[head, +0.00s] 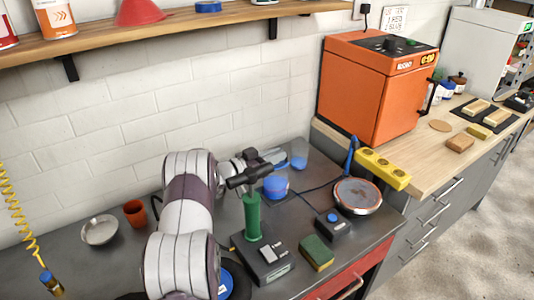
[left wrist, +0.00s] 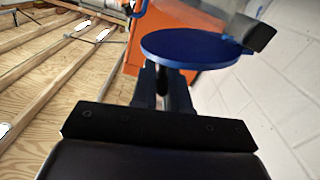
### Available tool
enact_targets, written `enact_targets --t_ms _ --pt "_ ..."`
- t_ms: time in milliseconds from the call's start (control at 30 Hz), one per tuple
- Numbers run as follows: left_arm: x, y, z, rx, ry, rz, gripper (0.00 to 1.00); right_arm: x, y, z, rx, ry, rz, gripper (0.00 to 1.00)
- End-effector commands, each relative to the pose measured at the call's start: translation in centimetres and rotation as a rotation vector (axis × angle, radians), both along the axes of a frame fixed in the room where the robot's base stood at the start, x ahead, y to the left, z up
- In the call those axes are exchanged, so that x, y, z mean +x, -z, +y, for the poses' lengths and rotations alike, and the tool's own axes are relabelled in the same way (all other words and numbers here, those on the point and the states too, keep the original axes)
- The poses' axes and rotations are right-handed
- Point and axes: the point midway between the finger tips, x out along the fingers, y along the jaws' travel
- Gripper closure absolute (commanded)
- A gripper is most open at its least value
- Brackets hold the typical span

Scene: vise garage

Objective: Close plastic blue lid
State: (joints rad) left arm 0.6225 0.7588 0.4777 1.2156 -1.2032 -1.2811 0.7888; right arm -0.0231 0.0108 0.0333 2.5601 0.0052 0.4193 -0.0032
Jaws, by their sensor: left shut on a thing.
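The blue plastic lid (head: 299,163) is a round disc. It is at the tip of my left gripper (head: 281,157), above the back of the grey bench, and my left gripper is shut on it. In the left wrist view the lid (left wrist: 190,48) spans the space just beyond the fingers (left wrist: 165,88). A round blue container (head: 276,188) stands on the bench just below and left of the lid, apart from it. Its top is partly hidden by my gripper. My right gripper is not in view.
A green-handled tool with a black head (head: 252,215) stands in front of the container. A round pan-like plate (head: 357,196), a sponge (head: 317,252) and a small black box (head: 332,226) lie to the right. An orange machine (head: 373,92) stands behind right.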

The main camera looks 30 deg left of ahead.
Motion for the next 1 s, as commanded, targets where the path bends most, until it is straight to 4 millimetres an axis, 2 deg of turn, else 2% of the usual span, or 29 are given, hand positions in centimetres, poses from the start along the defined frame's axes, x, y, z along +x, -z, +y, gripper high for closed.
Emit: enact_targets --t_ms 133,333,1000 --pt "-0.2 0.8 -1.1 0.094 -0.004 -0.049 1.00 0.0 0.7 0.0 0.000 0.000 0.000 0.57" --pt "-0.4 1.5 -2.0 0.091 -0.004 -0.047 1.00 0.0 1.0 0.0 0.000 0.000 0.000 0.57" --pt "-0.6 2.3 -2.6 0.087 -0.001 -0.046 1.00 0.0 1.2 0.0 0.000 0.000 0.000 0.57"
